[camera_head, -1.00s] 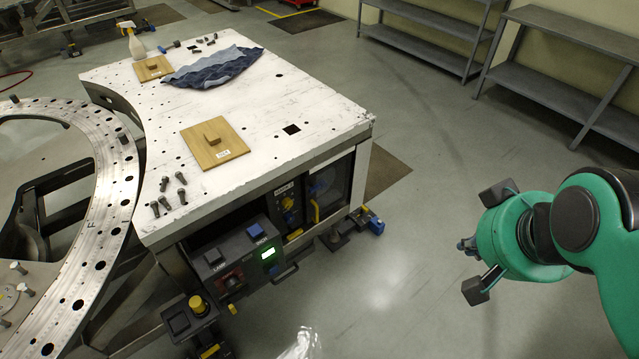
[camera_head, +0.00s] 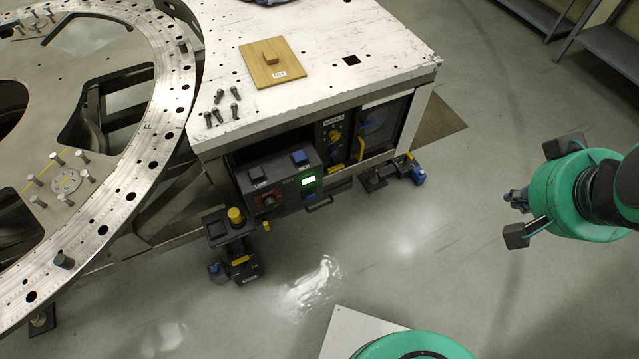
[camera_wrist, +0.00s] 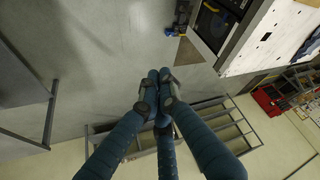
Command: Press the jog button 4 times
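A dark control box (camera_head: 278,183) sits in the front of the white-topped bench. Its top carries a black button (camera_head: 257,174) on the left and a blue button (camera_head: 299,157) on the right. Their labels are too small to read surely, so I cannot tell which is the jog button. Its front has a red knob (camera_head: 268,201) and a lit green display (camera_head: 308,181). My gripper (camera_head: 515,199) is well to the right of the box, over open floor. In the wrist view, its blue fingers (camera_wrist: 157,88) are together and empty; the box is not seen there.
A yellow-topped post (camera_head: 236,216) stands left of the box, beside the large metal ring (camera_head: 180,95). A wooden board (camera_head: 274,65) and several bolts (camera_head: 221,107) lie on the bench top. Grey shelves (camera_head: 605,50) stand at the upper right.

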